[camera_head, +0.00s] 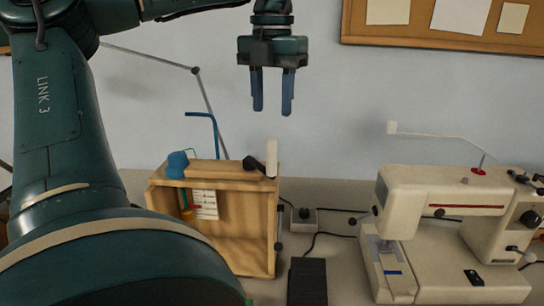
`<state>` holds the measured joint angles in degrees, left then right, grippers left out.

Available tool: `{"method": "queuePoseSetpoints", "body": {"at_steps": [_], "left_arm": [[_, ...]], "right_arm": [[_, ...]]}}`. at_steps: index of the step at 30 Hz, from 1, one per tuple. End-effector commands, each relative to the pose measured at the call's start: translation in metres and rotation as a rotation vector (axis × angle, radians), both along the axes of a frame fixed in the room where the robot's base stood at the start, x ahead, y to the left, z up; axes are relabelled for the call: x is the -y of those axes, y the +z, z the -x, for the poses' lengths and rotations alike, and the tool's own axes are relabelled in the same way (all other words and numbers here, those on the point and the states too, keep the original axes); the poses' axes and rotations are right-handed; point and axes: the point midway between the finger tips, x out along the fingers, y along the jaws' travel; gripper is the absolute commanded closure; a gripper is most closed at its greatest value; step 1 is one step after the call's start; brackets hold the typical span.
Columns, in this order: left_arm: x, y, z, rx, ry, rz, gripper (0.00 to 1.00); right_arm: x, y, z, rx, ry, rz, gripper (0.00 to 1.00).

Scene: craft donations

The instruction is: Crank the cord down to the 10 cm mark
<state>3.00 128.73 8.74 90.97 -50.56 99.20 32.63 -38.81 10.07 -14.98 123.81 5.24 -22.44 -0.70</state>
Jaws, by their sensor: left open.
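A wooden open-fronted box (235,250) stands on the table left of centre. On its top are a blue rounded piece (177,165), a wooden bar, and a dark knob-like part (255,165) beside a white upright piece (271,156). A bent blue rod (204,115) rises behind it. I cannot tell which part is the crank or cord. My left gripper (272,112) is open and empty, fingers down, above the box. My right gripper is out of view.
A cream sewing machine (445,190) stands at the right. A black pedal (307,281) and a small grey box (304,219) with cables lie between it and the wooden box. A thin lamp-like arm (205,95) rises behind. My large arm link covers the lower left.

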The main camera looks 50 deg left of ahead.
Motion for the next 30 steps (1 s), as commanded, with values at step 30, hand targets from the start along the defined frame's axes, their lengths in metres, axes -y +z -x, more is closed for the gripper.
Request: {"method": "queuePoseSetpoints", "body": {"at_steps": [30], "left_arm": [[0.001, -0.110, 0.000, 0.001, -0.004, 0.000, 0.62]], "right_arm": [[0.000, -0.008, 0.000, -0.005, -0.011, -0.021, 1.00]]}}
